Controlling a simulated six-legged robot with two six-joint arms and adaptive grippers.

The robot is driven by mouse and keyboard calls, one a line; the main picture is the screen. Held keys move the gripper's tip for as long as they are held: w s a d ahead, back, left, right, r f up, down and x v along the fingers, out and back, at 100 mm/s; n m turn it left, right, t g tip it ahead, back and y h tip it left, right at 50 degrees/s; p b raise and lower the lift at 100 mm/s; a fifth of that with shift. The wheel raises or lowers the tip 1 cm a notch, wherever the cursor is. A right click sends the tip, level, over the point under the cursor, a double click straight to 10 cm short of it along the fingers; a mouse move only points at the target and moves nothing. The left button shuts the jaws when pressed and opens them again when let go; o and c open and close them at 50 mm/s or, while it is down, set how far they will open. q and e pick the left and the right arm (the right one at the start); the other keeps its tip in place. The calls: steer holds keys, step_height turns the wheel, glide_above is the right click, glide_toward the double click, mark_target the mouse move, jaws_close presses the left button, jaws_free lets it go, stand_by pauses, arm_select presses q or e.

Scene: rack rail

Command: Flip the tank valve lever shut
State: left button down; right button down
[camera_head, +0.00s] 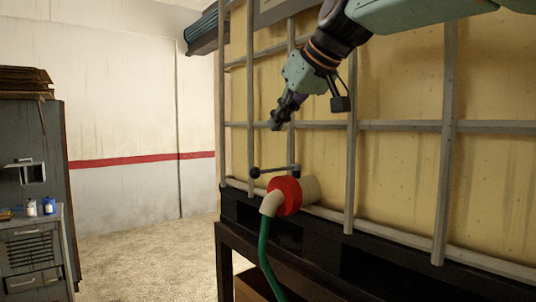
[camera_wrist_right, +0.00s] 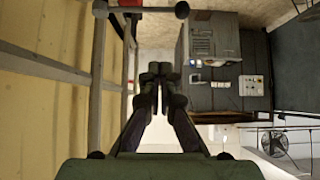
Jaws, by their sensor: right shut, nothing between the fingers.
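The tank valve has a red collar (camera_head: 285,195) and a cream outlet elbow with a green hose (camera_head: 264,250) hanging from it. Its lever (camera_head: 276,170) is a thin grey bar with dark knobs at its ends, lying nearly level above the red collar. The lever also shows along the top edge of the right wrist view (camera_wrist_right: 142,9). My right gripper (camera_head: 277,123) is shut and empty, above the lever and apart from it. Its closed fingers (camera_wrist_right: 155,72) show in the right wrist view. My left gripper is in neither view.
The yellowish tank (camera_head: 400,180) stands in a grey bar cage (camera_head: 448,130) on a black base (camera_head: 340,255). A grey cabinet (camera_head: 30,250) with small bottles (camera_head: 49,206) stands at far left. The floor between is clear.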

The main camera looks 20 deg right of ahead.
mark_target(277, 169)
steer(key=p+x, duration=0.1)
steer(key=x, duration=0.9)
steer(key=shift+s+f+p, duration=0.1)
steer(key=shift+s+p, duration=0.05)
steer(key=shift+p, duration=0.2)
steer(key=shift+s+d+f, duration=0.15)
steer(key=shift+s+f, duration=0.25)
steer(key=shift+s, duration=0.15)
steer(key=shift+s+d+f, duration=0.15)
steer(key=shift+s+d, duration=0.05)
steer(key=shift+s, duration=0.25)
steer(key=shift+s+d+f, duration=0.15)
steer(key=shift+s, duration=0.3)
steer(key=shift+w+a, duration=0.1)
steer(key=shift+w, duration=0.1)
steer(key=shift+s, duration=0.15)
